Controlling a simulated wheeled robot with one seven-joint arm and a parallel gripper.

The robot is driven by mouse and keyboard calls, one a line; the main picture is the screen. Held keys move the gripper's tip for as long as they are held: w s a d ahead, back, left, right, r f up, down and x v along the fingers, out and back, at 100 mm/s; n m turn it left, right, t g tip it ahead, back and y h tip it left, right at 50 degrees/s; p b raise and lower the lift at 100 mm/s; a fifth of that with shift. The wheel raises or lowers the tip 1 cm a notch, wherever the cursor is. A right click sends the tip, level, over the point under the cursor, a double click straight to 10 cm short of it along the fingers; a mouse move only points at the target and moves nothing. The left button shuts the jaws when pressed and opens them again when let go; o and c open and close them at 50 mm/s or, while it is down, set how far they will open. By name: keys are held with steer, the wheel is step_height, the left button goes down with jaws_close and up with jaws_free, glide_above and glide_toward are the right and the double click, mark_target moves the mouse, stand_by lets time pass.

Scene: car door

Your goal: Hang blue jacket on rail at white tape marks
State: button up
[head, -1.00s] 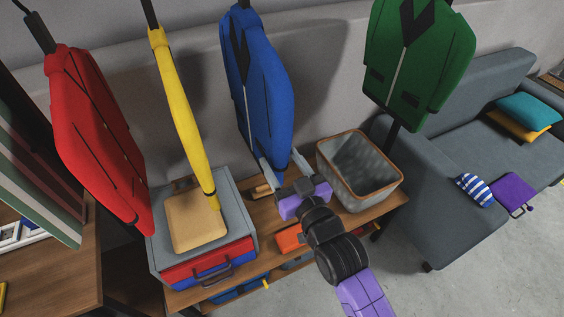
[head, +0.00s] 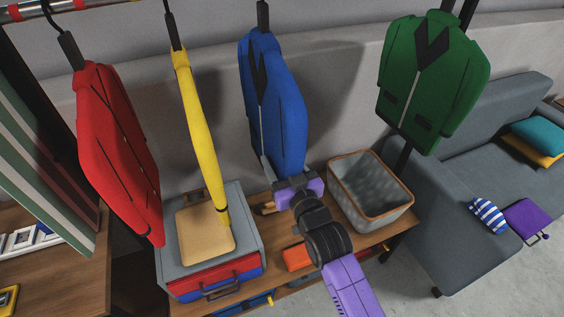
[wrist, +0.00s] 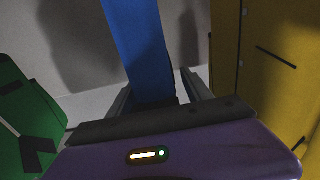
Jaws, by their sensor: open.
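The blue jacket (head: 277,105) hangs upright from a black hanger in the head view, between the yellow jacket and the green jacket. My gripper (head: 284,170) is open at the jacket's lower end, with a finger on either side of it. In the wrist view the blue jacket (wrist: 140,50) stands between the two spread fingers (wrist: 155,98). I cannot tell whether either finger touches the cloth. The rail (head: 28,10) shows only at the top left of the head view.
A red jacket (head: 115,150), yellow jacket (head: 200,130) and green jacket (head: 430,80) hang nearby. A grey sofa (head: 465,140) stands right.

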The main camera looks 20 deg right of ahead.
jaws_close()
steer(key=shift+r, duration=0.1)
